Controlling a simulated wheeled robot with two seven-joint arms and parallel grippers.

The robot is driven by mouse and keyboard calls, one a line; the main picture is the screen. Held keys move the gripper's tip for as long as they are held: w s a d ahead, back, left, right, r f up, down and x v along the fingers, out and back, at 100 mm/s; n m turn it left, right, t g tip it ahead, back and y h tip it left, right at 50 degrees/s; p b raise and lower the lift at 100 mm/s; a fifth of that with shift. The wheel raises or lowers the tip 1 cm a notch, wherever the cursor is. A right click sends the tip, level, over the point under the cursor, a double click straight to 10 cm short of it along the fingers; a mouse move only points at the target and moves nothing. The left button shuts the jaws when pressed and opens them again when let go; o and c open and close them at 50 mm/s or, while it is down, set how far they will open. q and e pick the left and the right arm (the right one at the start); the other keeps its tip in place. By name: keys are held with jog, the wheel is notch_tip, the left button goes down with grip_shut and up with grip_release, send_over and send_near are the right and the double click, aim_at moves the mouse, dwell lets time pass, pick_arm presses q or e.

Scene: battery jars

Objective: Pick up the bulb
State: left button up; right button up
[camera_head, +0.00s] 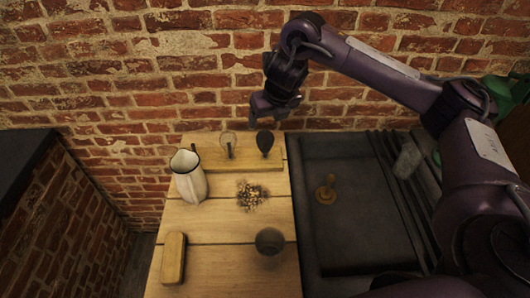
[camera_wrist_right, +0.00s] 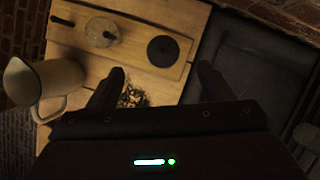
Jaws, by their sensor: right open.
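A clear glass bulb (camera_head: 228,142) stands upright on the raised wooden board at the back of the table. It also shows from above in the right wrist view (camera_wrist_right: 102,32), at the upper left. To its right a dark oval thing (camera_head: 265,142) stands on the same board; in the right wrist view it is a black round shape (camera_wrist_right: 163,50). My right gripper (camera_head: 268,110) is above and slightly behind the dark oval thing. Its fingers (camera_wrist_right: 160,80) are apart with nothing held between them. My left gripper is in neither view.
A white pitcher (camera_head: 190,178) stands left on the wooden table (camera_head: 210,228). A pile of small bits (camera_head: 251,195), a dark glass jar (camera_head: 269,241) and a wooden block (camera_head: 174,258) are nearby. A dark sink (camera_head: 345,235) lies right. A brick wall (camera_head: 130,75) stands behind.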

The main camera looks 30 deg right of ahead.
aim_at(267, 138)
notch_tip(267, 138, down, 6)
jog(key=b, duration=0.4)
jog(key=shift+w, duration=0.15)
jog(key=b+x, duration=0.3)
jog(key=x, duration=0.3)
jog(key=shift+w+d+f, duration=0.15)
jog(key=shift+d+f, duration=0.05)
jog(key=shift+f, duration=0.05)
jog(key=shift+w+f+b, duration=0.25)
jog(key=shift+f+b, duration=0.05)
jog(key=shift+f, duration=0.05)
jog(key=shift+r, duration=0.1)
jog(key=shift+c, duration=0.8)
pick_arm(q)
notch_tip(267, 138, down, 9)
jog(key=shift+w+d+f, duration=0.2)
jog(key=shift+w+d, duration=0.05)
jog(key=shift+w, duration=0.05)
pick_arm(e)
jog(key=c, duration=1)
